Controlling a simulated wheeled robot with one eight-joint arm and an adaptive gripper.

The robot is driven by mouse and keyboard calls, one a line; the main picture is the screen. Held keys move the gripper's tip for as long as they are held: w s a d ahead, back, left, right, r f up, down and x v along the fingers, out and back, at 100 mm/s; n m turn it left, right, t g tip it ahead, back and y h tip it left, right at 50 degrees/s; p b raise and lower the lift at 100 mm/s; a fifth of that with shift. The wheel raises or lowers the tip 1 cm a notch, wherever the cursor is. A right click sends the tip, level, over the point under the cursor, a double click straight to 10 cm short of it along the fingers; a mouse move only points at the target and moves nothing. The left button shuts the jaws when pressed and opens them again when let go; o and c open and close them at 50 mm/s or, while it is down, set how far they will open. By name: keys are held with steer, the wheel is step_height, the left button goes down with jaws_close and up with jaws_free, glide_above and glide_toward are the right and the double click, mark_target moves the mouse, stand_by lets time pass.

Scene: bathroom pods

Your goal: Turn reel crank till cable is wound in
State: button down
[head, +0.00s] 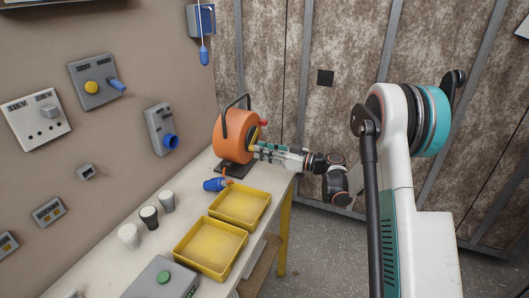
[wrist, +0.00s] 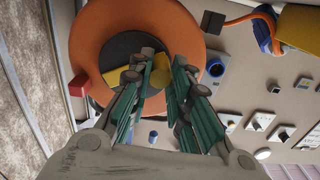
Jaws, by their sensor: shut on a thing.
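The orange cable reel (head: 232,140) stands on the bench with a black carrying frame. Its orange disc (wrist: 185,30) and dark hub fill the upper part of the wrist view. A yellow crank shows on the reel's face in the head view (head: 254,134); the wrist view shows its yellow arm and round knob (wrist: 161,78). My gripper (head: 257,150) reaches in from the right, and its green fingers (wrist: 160,70) are shut on the crank knob. A blue plug (head: 214,184) lies on the bench before the reel, with a short orange cable (wrist: 262,14) at it.
Two yellow trays (head: 240,207) (head: 210,247) stand on the bench in front of the reel. Grey and dark cups (head: 149,216) stand left of them. A red block (wrist: 79,86) sits at the reel's edge. Sockets and switches (head: 93,80) cover the left wall.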

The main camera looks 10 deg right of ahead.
mark_target(249, 138)
steer(key=m, duration=0.2)
steer(key=r+m, duration=0.1)
steer(key=m, duration=0.1)
steer(key=r+m, duration=0.1)
steer(key=m, duration=0.1)
steer(key=shift+s+a+p, duration=0.1)
steer(key=shift+s+p, duration=0.1)
steer(key=shift+p, duration=0.1)
steer(key=shift+w+r+m+p, duration=0.1)
steer(key=shift+r+m, duration=0.15)
steer(key=shift+m, duration=0.75)
steer(key=shift+w+r+m+p, duration=0.1)
steer(key=shift+r+m, duration=0.15)
steer(key=shift+m, duration=0.75)
steer(key=shift+w+r+m+p, duration=0.1)
steer(key=shift+r+m, duration=0.15)
steer(key=shift+m, duration=0.75)
steer(key=c, duration=1.4)
jaws_free()
steer(key=shift+c, duration=0.2)
steer(key=shift+d, duration=0.2)
steer(key=shift+s, duration=0.1)
steer(key=v, duration=1.2)
